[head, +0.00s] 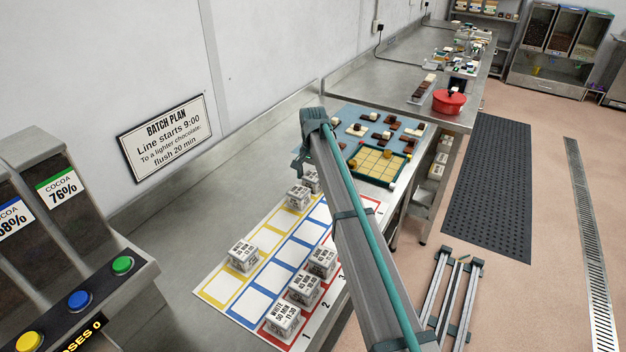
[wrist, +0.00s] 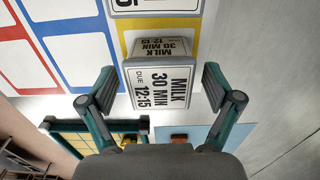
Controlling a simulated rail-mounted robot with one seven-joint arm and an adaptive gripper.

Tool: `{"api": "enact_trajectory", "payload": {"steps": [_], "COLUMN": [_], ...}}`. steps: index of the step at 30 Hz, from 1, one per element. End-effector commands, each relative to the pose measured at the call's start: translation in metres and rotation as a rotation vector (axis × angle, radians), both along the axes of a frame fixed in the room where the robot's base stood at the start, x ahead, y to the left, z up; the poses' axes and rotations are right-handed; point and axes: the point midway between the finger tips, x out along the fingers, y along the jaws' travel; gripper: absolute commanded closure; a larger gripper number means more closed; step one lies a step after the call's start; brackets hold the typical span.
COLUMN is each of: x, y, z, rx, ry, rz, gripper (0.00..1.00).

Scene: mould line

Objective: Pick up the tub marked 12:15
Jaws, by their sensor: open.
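The tub marked 12:15 (wrist: 160,88) is a grey-white block with a label reading MILK, 30 MIN, DUE 12:15. In the wrist view it stands between the fingers of my gripper (wrist: 157,90). The fingers are open, one on each side, with a visible gap to the tub on both sides. In the head view, a tub at the far end of the yellow column (head: 311,180) appears to be the same one, partly hidden by my arm; its label is unreadable there.
Another tub (head: 298,197) stands close beside it, cut off at the top of the wrist view. More tubs stand on the chart, one in yellow (head: 243,255) and several along the red row (head: 283,320). A yellow-gridded tray (head: 377,165) lies on the blue mat beyond.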

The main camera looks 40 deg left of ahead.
Motion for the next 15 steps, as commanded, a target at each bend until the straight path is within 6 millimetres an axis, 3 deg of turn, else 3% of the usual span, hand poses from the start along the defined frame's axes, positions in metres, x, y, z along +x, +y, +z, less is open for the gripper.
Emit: {"api": "enact_trajectory", "payload": {"steps": [7,15], "x": [0.0002,0.0002], "y": [0.0001,0.0001], "z": [-0.0022,-0.002], "rx": [0.001,0.001], "ry": [-0.001,-0.001], "rz": [0.0,0.0], "gripper": [0.12,0.57]}}
